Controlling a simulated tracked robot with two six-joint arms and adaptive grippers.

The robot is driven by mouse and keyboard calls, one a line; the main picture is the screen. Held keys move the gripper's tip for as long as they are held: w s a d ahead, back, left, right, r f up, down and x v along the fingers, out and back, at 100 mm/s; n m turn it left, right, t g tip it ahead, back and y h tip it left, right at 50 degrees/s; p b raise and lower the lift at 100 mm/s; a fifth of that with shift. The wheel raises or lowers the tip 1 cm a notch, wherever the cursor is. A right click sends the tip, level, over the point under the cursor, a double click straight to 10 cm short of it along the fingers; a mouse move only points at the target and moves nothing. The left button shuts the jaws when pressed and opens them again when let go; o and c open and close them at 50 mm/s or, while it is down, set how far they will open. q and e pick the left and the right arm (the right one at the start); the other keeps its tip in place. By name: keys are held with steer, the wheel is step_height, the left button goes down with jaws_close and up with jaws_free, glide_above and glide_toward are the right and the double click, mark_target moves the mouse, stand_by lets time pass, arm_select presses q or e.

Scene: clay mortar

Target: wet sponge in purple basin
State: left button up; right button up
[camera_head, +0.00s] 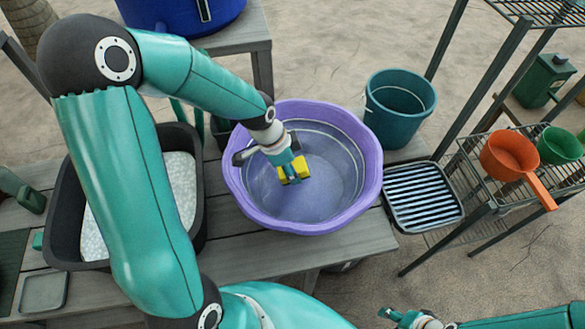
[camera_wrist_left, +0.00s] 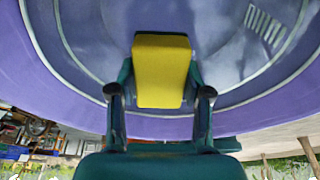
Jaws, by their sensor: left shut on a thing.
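The purple basin (camera_head: 355,130) stands on the grey wooden bench and seems to hold water; its inner wall also fills much of the left wrist view (camera_wrist_left: 70,85). My left gripper (camera_head: 291,169) is over the inside of the basin, shut on the yellow sponge (camera_head: 297,173). The sponge shows between the two fingers in the left wrist view (camera_wrist_left: 160,70). I cannot tell whether the sponge touches the water. My right gripper (camera_head: 410,318) is at the bottom edge, apart from the basin; its jaws are too small to read.
A black tub of white material (camera_head: 180,185) stands left of the basin, partly behind my left arm. A teal bucket (camera_head: 400,105) and a ribbed dark tray (camera_head: 423,196) are to the right. An orange scoop (camera_head: 510,155) lies on a wire rack.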

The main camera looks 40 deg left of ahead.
arm_select(q)
step_height(320, 180, up, 9)
steer(key=p, duration=0.6)
steer(key=shift+r, duration=0.2)
